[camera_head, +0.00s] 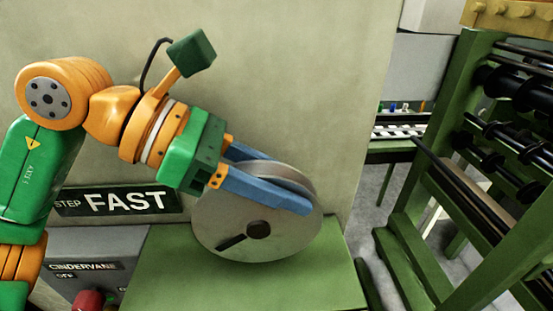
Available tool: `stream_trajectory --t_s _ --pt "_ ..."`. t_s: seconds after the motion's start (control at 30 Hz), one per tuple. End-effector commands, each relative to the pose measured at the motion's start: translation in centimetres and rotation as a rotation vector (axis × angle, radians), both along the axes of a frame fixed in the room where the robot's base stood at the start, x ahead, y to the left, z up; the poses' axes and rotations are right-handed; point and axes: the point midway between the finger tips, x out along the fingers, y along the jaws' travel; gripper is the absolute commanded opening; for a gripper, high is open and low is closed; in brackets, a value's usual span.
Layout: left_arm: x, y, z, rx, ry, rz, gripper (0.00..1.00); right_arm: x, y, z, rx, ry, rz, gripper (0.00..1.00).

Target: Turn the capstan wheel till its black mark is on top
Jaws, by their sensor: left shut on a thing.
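The grey capstan wheel (225,222) stands upright on a green bench top. It has a dark hub at its middle. Its black mark (232,242) is a short bar on the front face, pointing to the lower left of the hub. My left gripper (302,195) reaches in from the left. Its blue fingers are shut on the wheel's upper rim, one in front of the face and one behind. The front finger hides part of the face's upper right. My right gripper is not in view.
The green bench top (170,278) is clear around the wheel. A pale wall stands close behind it. A grey panel with a red knob (88,301) is at the lower left, below a FAST sign (125,202). A green spool rack (420,251) stands at the right.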

Motion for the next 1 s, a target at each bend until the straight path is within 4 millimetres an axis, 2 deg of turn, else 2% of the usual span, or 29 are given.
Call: stream_trajectory --t_s 0.17,0.6,0.63,0.73,1.0 --pt "0.01 -0.19 -0.12 0.040 0.000 0.000 0.00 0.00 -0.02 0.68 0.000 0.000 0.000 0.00" --pt "0.00 -0.24 -0.37 0.052 0.001 -0.001 0.00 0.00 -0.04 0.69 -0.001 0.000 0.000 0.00" --pt "0.00 -0.23 -0.38 0.052 0.001 -0.001 0.40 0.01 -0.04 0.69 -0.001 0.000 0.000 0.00" --pt "0.00 -0.24 -0.35 0.051 0.001 -0.001 0.67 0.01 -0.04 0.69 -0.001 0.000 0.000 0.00" --pt "0.01 -0.21 -0.24 0.049 0.000 0.000 0.68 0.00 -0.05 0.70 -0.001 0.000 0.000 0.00"
